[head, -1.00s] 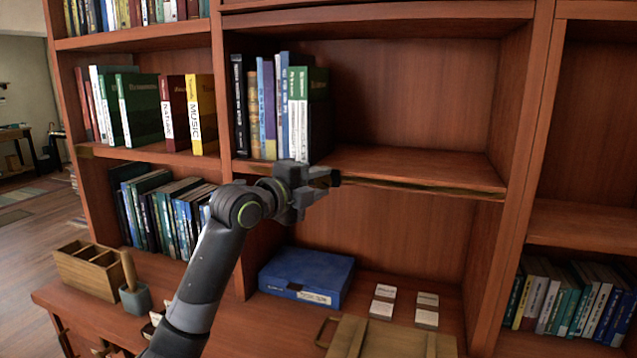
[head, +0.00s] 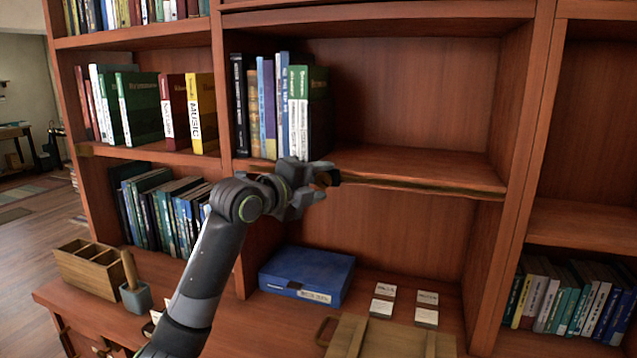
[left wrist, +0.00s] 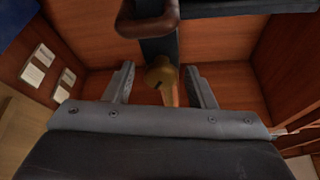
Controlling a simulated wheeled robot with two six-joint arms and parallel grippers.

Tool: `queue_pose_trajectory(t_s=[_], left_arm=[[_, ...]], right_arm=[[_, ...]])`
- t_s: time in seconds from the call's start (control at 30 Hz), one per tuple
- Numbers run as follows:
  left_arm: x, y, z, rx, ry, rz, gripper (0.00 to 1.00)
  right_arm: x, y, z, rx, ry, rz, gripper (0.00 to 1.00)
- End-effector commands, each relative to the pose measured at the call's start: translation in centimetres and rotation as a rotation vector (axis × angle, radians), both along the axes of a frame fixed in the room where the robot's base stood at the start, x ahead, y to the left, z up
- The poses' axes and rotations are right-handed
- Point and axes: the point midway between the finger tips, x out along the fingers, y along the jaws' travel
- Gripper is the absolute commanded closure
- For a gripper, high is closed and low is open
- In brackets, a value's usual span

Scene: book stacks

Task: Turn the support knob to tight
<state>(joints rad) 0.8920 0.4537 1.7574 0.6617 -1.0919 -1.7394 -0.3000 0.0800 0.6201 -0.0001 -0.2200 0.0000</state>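The support knob (left wrist: 160,73) is a small brass-coloured knob with a dark slot, under a dark bar in the left wrist view. How deep the knob sits between the fingers is hard to tell. In the head view the gripper hides the knob. My right gripper is in neither view.
The shelf (head: 430,168) right of the row of books (head: 280,110) is bare. Below stand a blue box (head: 307,275), several small label cards (head: 383,298) and a wooden tray (head: 385,338). A wooden organiser (head: 90,268) is at the left.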

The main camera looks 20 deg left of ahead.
Motion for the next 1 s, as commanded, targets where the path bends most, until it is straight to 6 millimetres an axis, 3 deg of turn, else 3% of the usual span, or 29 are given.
queue_pose_trajectory(t_s=[0.3, 0.47, 1.0], left_arm=[[-0.1, 0.0, 0.0, 0.0, -0.001, 0.0, 0.47], [-1.2, 0.6, 0.1, 0.0, -0.002, 0.0, 0.47], [-9.8, 4.5, 0.9, 0.005, -0.003, 0.003, 0.47]], right_arm=[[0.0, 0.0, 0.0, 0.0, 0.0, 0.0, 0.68], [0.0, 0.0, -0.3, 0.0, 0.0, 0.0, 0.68], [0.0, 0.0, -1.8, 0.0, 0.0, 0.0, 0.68]])
